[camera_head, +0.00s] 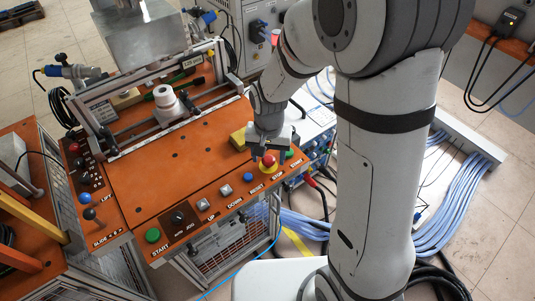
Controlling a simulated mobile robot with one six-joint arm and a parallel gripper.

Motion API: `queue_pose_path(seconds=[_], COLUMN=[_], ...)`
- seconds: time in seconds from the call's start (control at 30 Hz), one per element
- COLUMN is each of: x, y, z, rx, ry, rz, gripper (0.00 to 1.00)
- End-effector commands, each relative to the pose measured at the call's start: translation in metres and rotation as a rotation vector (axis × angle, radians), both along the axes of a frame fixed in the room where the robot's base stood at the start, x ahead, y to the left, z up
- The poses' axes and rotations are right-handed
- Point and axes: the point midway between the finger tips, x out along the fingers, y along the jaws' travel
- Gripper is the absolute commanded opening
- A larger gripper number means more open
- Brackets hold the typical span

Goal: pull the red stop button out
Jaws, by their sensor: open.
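The red stop button (269,159) sits on a yellow base near the right end of the front button row on the orange machine panel (190,205). The label STOP is printed in front of it. My gripper (268,152) points down right over the button, with its fingers close around or just behind the red cap. The fingers are small and partly hidden, so I cannot tell whether they touch it. My gripper is open.
A green start button (291,153) stands close to the right of the stop button. A blue reset button (249,177) and silver buttons (225,190) lie to the left. A yellow block (238,139) is just behind. Blue hoses (455,215) run along the floor at right.

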Motion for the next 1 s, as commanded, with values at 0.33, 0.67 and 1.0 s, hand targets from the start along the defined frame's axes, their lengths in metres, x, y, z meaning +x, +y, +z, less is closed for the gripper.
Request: queue_pose_path(seconds=[0.33,0.67,1.0], x=[0.0,0.0,0.0], y=[0.0,0.001,0.001], z=[0.0,0.0,0.014], rx=[0.0,0.0,0.001], ry=[0.0,0.0,-0.002], rz=[0.001,0.002,0.002], gripper=[0.31,0.04,0.0])
